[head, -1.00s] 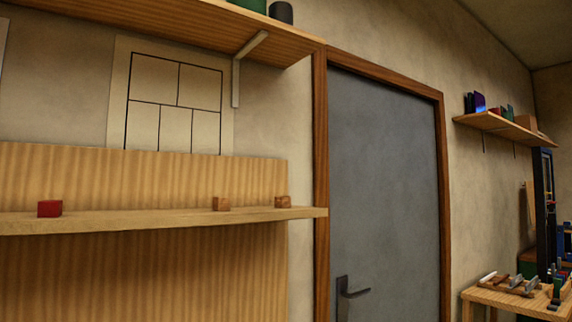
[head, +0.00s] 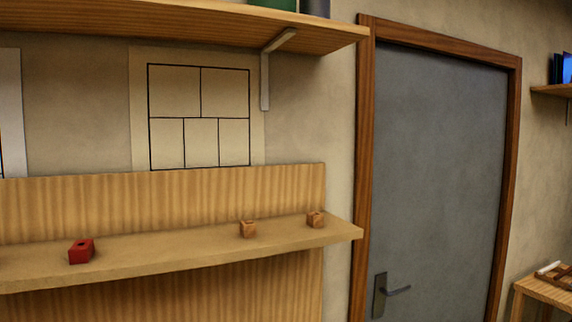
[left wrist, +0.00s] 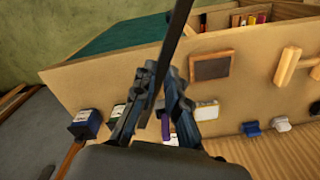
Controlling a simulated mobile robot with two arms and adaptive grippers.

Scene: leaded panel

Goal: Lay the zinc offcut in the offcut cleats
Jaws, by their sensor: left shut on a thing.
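My left gripper (left wrist: 155,100) is in the left wrist view, its fingers closed on a long, thin dark strip (left wrist: 176,38), which looks like the zinc offcut. In the head view, two small notched wooden blocks, which look like the offcut cleats, stand apart on a wall shelf: one left (head: 248,229), one near the shelf's right end (head: 316,219). Both are empty. The strip and both grippers are outside the head view.
A red block (head: 81,251) with a hole sits left on the shelf (head: 170,256). An upper shelf (head: 200,28) overhangs it. A grey door (head: 440,160) is at right. In the wrist view, a teal-topped wooden bench (left wrist: 120,48) lies beyond the gripper.

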